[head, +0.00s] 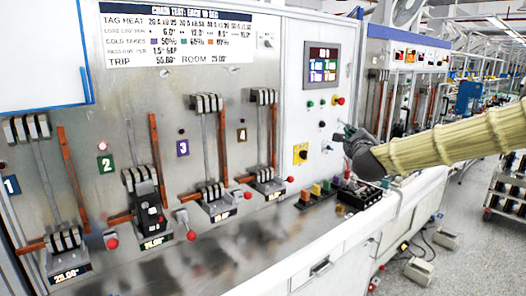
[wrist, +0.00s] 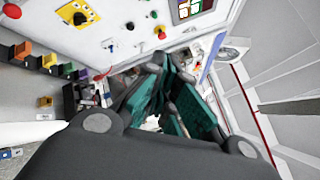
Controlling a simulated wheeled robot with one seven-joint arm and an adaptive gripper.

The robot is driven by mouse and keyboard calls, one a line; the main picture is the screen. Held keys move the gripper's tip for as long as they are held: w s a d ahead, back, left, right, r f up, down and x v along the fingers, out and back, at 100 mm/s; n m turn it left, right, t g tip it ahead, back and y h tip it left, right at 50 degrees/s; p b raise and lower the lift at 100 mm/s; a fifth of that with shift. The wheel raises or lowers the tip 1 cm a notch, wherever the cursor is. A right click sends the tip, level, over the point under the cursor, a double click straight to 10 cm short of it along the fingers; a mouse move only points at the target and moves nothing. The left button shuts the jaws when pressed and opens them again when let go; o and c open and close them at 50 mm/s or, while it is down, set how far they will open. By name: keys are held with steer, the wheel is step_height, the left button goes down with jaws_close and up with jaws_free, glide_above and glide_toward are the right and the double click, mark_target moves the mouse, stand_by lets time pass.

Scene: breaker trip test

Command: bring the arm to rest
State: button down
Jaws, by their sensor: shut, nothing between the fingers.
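My gripper (head: 347,133) is at the end of my arm, which comes in from the right edge of the head view. It is in front of the right part of the test panel, below the display (head: 322,66) and near the yellow switch plate (head: 300,153). In the wrist view my gripper (wrist: 168,82) has dark fingers with green pads, shut and empty. It appears apart from the panel, though the exact gap is hard to tell.
The panel (head: 225,130) carries several numbered breaker stations with red-knobbed levers. Coloured blocks (head: 316,190) and a black terminal box (head: 360,194) sit on the ledge below my gripper. Open floor (head: 455,260) lies at the right, with a cart (head: 508,190) beyond.

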steer(key=w+a+f+n+g+y, duration=0.1)
steer(key=w+a+f+n, duration=0.15)
steer(key=f, duration=0.65)
steer(key=s+a+f+n+g+y, duration=0.1)
steer(key=s+a+f+n+g, duration=0.15)
steer(key=f, duration=0.85)
steer(key=s+a+f+n+g+y, duration=0.1)
steer(key=s+a+f+n, duration=0.25)
steer(key=f, duration=0.65)
steer(key=s+a+f+n+g, duration=0.1)
steer(key=s+f+n+g, duration=0.15)
steer(key=s+f, duration=0.6)
steer(key=s+a+f+n+g, duration=0.15)
steer(key=s+f+n, duration=0.35)
steer(key=f, duration=0.6)
steer(key=s+d+f+n+g+b, duration=0.1)
steer(key=s+f+n+g, duration=0.15)
steer(key=s+f, duration=0.6)
steer(key=s+d+f+n+g, duration=0.1)
steer(key=s+f+n+g, duration=0.15)
steer(key=s+f, duration=0.65)
steer(key=s+d+f+n+g, duration=0.1)
steer(key=s+n+g, duration=0.1)
steer(key=s, duration=1)
steer(key=s+d+f+n+g, duration=0.1)
steer(key=s+d+n+g, duration=0.1)
steer(key=s, duration=1)
steer(key=shift+s+d+f+n+g+h, duration=0.2)
steer(key=shift+s+n+g+h, duration=0.25)
steer(key=shift+n, duration=0.35)
